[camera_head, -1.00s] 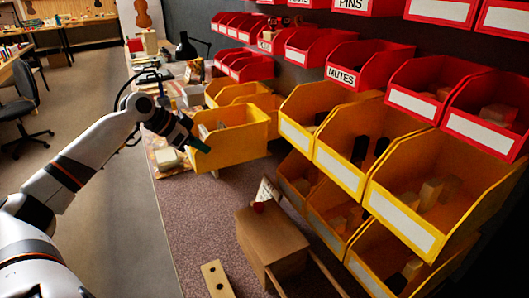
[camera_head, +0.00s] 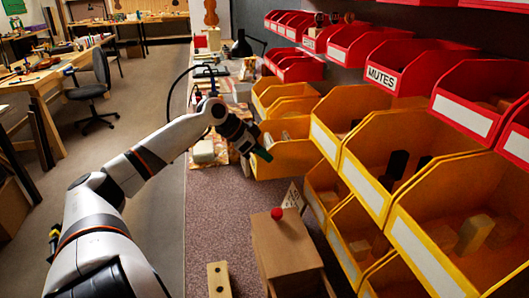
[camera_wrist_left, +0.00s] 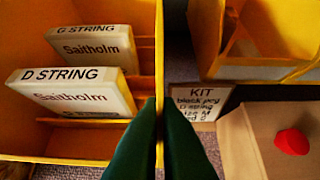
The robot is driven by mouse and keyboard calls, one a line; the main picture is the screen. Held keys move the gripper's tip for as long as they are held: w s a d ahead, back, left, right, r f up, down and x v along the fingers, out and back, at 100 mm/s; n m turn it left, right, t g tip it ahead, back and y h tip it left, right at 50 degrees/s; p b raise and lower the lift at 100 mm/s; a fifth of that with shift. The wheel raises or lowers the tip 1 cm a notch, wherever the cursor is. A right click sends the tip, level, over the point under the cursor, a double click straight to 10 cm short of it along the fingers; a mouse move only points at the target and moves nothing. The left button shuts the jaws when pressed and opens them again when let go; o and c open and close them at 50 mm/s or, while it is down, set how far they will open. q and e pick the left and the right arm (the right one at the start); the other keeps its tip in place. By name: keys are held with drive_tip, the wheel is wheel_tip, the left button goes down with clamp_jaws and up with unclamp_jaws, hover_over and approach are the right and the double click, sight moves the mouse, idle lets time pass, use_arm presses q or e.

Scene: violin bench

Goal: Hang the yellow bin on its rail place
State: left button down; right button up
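The yellow bin (camera_head: 287,160) is in the middle of the head view, beside the row of yellow bins. In the left wrist view the bin (camera_wrist_left: 60,140) fills the left side and holds a D STRING box (camera_wrist_left: 75,95) and a G STRING box (camera_wrist_left: 95,45). My left gripper (camera_head: 264,154) is at the bin's near edge. In the wrist view its green fingertips (camera_wrist_left: 160,140) sit close on either side of the bin's thin wall. The rail behind the bin is hidden, so I cannot tell whether the bin touches it. My right gripper is out of view.
More yellow bins (camera_head: 366,170) hang at the right, with red bins (camera_head: 375,75) above. A drilled block (camera_head: 219,280) lies nearby. Bare bench surface (camera_head: 220,215) lies below the bin.

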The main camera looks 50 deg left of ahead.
sight(298, 151)
use_arm(q)
drive_tip(key=shift+w+d+r+p, duration=0.15)
drive_tip(key=shift+w+r+p, duration=0.2)
drive_tip(key=shift+p, duration=0.25)
drive_tip(key=shift+w+d+r+p, duration=0.1)
drive_tip(key=shift+w+d+p, duration=0.2)
drive_tip(key=shift+w+p, duration=0.35)
drive_tip(key=shift+w+d+p, duration=0.3)
drive_tip(key=shift+w+p, duration=0.25)
drive_tip(key=shift+p, duration=0.1)
drive_tip(key=shift+w+d+p, duration=0.3)
drive_tip(key=shift+w+p, duration=0.2)
drive_tip(key=shift+p, duration=0.1)
drive_tip(key=shift+w+d+p, duration=0.35)
drive_tip(key=shift+w+p, duration=0.1)
drive_tip(key=shift+w, duration=0.2)
drive_tip(key=shift+w+d+p, duration=0.3)
drive_tip(key=shift+w+p, duration=0.1)
drive_tip(key=shift+w, duration=0.2)
drive_tip(key=shift+w+d+f+p, duration=0.1)
drive_tip(key=shift+d+p, duration=0.2)
drive_tip(key=shift+d, duration=0.2)
drive_tip(key=shift+w+d+f+p, duration=0.1)
drive_tip(key=shift+d+p, duration=0.2)
drive_tip(key=shift+d, duration=0.2)
drive_tip(key=shift+d+f, duration=0.1)
drive_tip(key=shift+d, duration=0.2)
drive_tip(key=shift+r+p, duration=0.2)
drive_tip(key=shift+p, duration=0.35)
